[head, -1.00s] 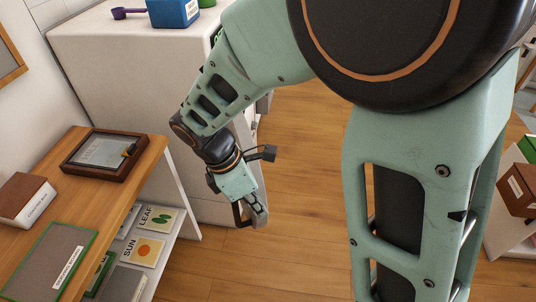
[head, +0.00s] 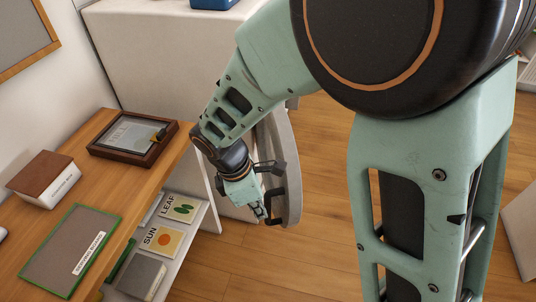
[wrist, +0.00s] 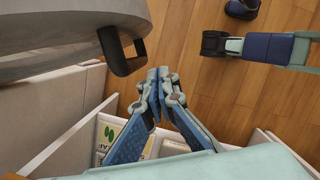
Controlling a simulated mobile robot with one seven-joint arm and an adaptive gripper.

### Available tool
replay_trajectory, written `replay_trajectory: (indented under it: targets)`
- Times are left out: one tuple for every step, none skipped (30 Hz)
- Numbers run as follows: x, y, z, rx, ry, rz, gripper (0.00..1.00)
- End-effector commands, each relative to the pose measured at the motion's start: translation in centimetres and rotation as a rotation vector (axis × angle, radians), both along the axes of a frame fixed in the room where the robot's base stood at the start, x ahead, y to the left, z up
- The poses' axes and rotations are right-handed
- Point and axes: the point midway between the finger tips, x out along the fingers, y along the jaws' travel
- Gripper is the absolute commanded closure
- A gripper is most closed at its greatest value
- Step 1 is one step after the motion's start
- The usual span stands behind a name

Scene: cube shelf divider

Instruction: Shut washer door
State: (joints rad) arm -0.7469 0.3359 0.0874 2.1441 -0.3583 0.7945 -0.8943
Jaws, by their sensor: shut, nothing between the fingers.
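The washer (head: 150,70) is a pale cabinet standing behind the wooden shelf. Its round grey door (head: 290,165) stands open, seen nearly edge-on just right of my gripper. The door also fills the upper left of the wrist view (wrist: 60,30). A dark handle (wrist: 122,52) sticks out from the door. My gripper (head: 264,215) points down beside the door, on its left in the head view. In the wrist view the fingertips (wrist: 159,73) are together and empty, close to the handle. Whether they touch it cannot be told. The washer's opening is hidden.
A wooden shelf (head: 60,150) on the left holds a framed item (head: 132,137), a brown box (head: 45,178) and a green-edged board (head: 72,250). Picture cards (head: 162,240) lie on its lower level. The wooden floor (head: 320,255) right of the door is clear.

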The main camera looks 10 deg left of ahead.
Motion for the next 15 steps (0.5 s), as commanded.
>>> replay_trajectory:
  targets:
    - [0.0, -0.3, -1.5, -0.004, 0.004, 0.000, 1.00]
    - [0.1, -0.5, -2.1, -0.005, 0.003, 0.000, 1.00]
    - [0.2, -0.7, -2.9, -0.004, 0.003, 0.001, 1.00]
    - [0.2, -0.8, -3.5, -0.005, 0.003, 0.001, 1.00]
    - [0.3, -0.9, -4.0, -0.003, 0.002, 0.001, 1.00]
    - [0.6, -1.4, -4.0, -0.002, -0.001, -0.003, 1.00]
    - [0.9, -1.9, -3.8, -0.001, -0.001, -0.004, 1.00]
    - [1.1, -2.4, -3.7, 0.000, -0.002, -0.005, 1.00]
    - [1.3, -2.9, -3.7, -0.001, -0.001, -0.003, 1.00]
    - [1.4, -3.2, -3.7, -0.001, -0.001, -0.004, 1.00]
    - [1.6, -3.5, -3.7, -0.001, -0.001, -0.003, 1.00]
    - [1.7, -3.8, -3.7, -0.001, -0.001, -0.002, 1.00]
    - [1.8, -4.0, -3.7, -0.001, -0.001, -0.002, 1.00]
    - [1.9, -4.2, -3.7, -0.001, -0.001, -0.002, 1.00]
    - [1.9, -4.3, -3.7, 0.000, 0.000, -0.001, 1.00]
